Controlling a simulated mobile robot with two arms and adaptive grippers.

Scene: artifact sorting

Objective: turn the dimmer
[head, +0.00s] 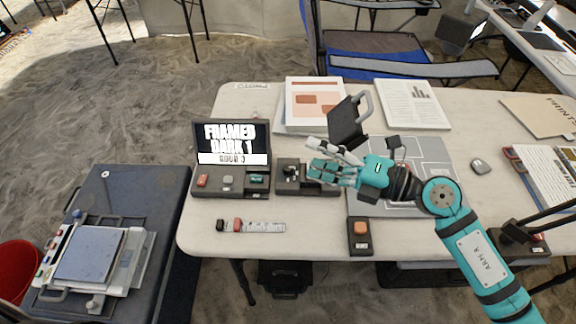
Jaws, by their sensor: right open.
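A dark control box (284,189) stands on the table just right of the screen console. It has a small round knob (292,172) with a light mark, which looks like the dimmer. My right gripper (314,160) reaches in from the right, just right of the knob, with its fingers spread and nothing between them. The gripper hides the right part of the box. I cannot tell whether a fingertip touches the box. My left gripper is out of view.
The console screen (232,143) reads "FRAMED DARK 1", above several coloured buttons. A dark panel with a handle (348,122) stands behind my gripper. A box with an orange button (361,230) and a small scale bar (260,226) lie in front. The front left tabletop is mostly clear.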

